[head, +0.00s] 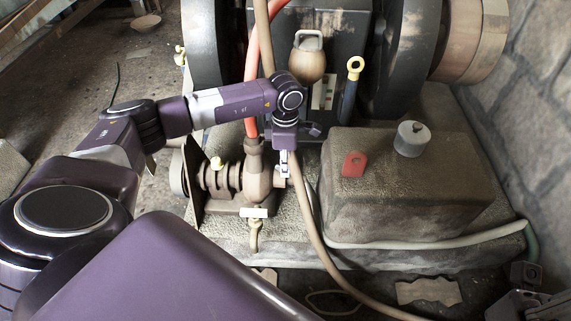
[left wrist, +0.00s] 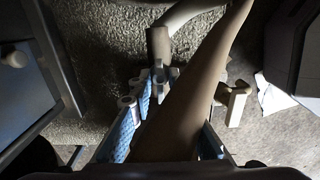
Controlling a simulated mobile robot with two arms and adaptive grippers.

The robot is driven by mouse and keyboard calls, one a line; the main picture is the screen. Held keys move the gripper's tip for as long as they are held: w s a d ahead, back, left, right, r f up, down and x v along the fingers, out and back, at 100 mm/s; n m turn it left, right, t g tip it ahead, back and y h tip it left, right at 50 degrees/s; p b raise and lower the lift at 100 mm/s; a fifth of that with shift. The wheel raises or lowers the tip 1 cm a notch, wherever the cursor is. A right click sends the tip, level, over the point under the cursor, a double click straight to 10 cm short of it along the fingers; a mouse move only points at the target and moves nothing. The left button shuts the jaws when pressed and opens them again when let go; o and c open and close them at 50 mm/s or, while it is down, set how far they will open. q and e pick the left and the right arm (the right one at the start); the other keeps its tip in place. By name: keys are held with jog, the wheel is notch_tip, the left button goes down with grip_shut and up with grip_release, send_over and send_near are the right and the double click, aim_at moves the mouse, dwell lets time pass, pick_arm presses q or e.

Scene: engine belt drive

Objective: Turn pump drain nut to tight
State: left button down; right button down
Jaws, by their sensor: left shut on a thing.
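The brown pump (head: 258,178) stands at the left of the stone base in the head view. My left gripper (head: 284,172) points down at the right side of the pump, at a short side fitting that I take for the pump drain nut (head: 281,182). The gripper is shut on it, and the fingers partly hide it. In the left wrist view the blue-padded fingers of my left gripper (left wrist: 170,115) show beside a brown hose (left wrist: 192,95), which crosses in front and hides much of the grip. My right gripper (head: 527,290) is dark at the lower right corner, its jaws unclear.
A tap with a pale handle (head: 254,212) hangs at the pump's front. The brown hose runs down close to my left gripper. A stone block (head: 410,195) with a red tab (head: 354,164) and grey cap (head: 411,138) stands to the right. A flywheel (head: 400,60) rises behind.

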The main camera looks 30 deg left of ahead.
dwell(0.3)
pick_arm(q)
jog(key=c, duration=2.1)
grip_release()
jog(key=shift+r, duration=0.15)
notch_tip(320, 180, up, 12)
jog(key=shift+f, duration=0.2)
